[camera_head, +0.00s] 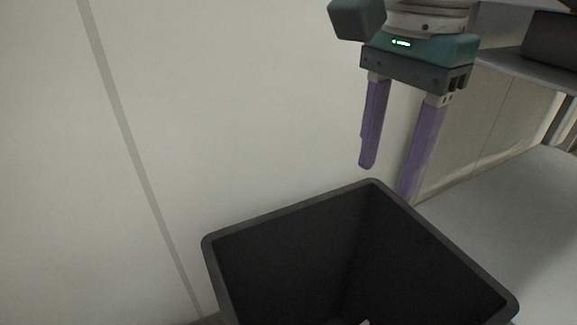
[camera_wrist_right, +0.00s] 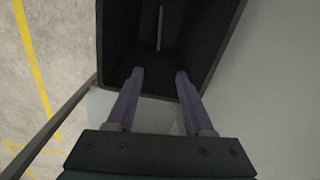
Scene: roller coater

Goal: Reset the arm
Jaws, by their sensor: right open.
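My right gripper (camera_head: 388,180) points down above the far rim of a black open bin (camera_head: 296,212) in the head view. Its two purple fingers are apart, with nothing between them. In the right wrist view the gripper (camera_wrist_right: 159,75) also shows open and empty, with the bin (camera_wrist_right: 240,12) below and ahead of the fingertips. My left gripper is not in view.
A thin light object (camera_wrist_right: 160,27) lies inside the bin; only a small bit of it shows in the head view. A pale wall (camera_head: 250,100) stands behind the bin. Yellow lines (camera_wrist_right: 38,65) mark the floor. A grey surface (camera_head: 510,220) lies at right.

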